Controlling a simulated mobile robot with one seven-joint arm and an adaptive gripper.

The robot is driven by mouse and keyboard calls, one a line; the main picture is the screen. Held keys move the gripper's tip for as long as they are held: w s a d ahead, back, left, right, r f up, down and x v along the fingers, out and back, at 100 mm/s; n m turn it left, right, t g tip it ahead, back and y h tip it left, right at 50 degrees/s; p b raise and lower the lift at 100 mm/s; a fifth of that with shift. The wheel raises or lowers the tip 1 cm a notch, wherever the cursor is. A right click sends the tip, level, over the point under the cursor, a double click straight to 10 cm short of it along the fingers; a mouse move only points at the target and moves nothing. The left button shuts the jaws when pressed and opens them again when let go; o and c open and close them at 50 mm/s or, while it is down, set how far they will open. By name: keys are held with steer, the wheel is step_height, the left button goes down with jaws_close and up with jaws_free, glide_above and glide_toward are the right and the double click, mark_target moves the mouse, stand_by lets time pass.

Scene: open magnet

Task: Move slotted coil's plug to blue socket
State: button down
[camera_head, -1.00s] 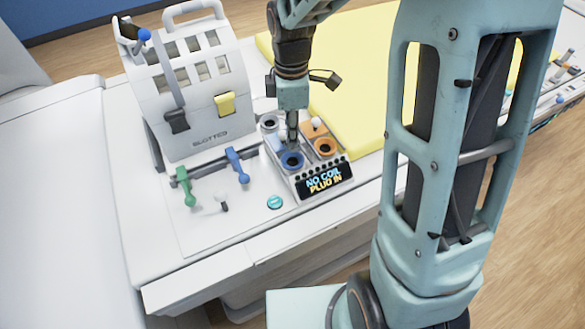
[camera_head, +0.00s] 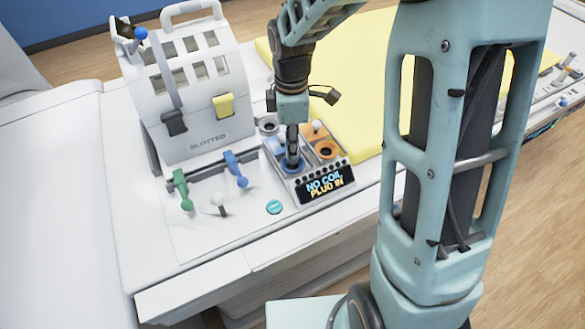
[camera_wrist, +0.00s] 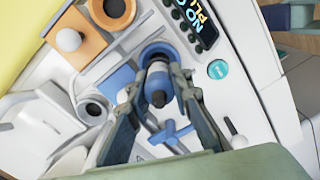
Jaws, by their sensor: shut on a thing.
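The slotted coil (camera_head: 195,95) is a white, windowed housing marked SLOTTED at the back left. My gripper (camera_head: 291,158) points down over the blue socket (camera_head: 292,168) on the socket panel. In the wrist view, my gripper (camera_wrist: 157,90) is shut on the plug (camera_wrist: 157,84), a short blue and dark-grey piece. The blue socket's ring (camera_wrist: 158,50) shows just beyond the plug. Fingers and plug partly hide the socket, so I cannot tell whether the plug's end is inside it. The panel's display (camera_head: 324,186) reads NO COIL PLUG IN.
An orange socket (camera_head: 326,150) and a grey socket (camera_head: 269,125) are close by. Green (camera_head: 182,190), blue (camera_head: 236,169) and white (camera_head: 219,202) levers and a teal button (camera_head: 274,207) stand in front. A yellow mat (camera_head: 350,90) lies behind.

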steer(key=shift+f+b, duration=1)
steer(key=shift+f, duration=0.5)
steer(key=c, duration=1.7)
jaws_free()
steer(key=shift+o, duration=0.2)
step_height(320, 180, up, 12)
steer(key=shift+r, duration=0.1)
